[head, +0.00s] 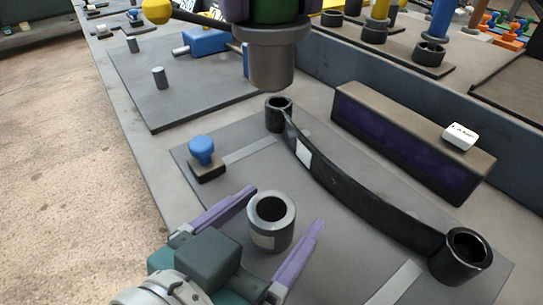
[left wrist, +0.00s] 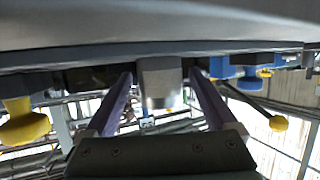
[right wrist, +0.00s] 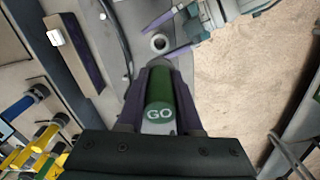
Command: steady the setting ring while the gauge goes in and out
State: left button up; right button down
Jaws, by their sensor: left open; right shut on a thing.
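My left gripper (head: 284,208) is open, with one purple finger on each side of the ring and a visible gap to the fingers. The ring also shows between the fingers in the left wrist view (left wrist: 160,85) and beyond the gauge in the right wrist view (right wrist: 160,43). My right gripper (head: 273,8) is shut on the gauge (head: 272,62), a grey cylinder with a green handle marked GO (right wrist: 159,113). The gauge hangs above the plate, apart from the ring.
A curved black bar (head: 355,192) with a dark cup at each end lies right of the ring. A blue-knobbed piece (head: 202,150) stands at the plate's left. A dark block (head: 400,140) with a white tag (head: 460,136) stands behind. Another plate (head: 185,95) lies beyond.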

pick_arm(q)
grip_shut()
dwell(0.6)
pick_arm(e)
notch_tip(320, 180, down, 13)
jog(key=shift+r, duration=0.2)
dwell(0.6)
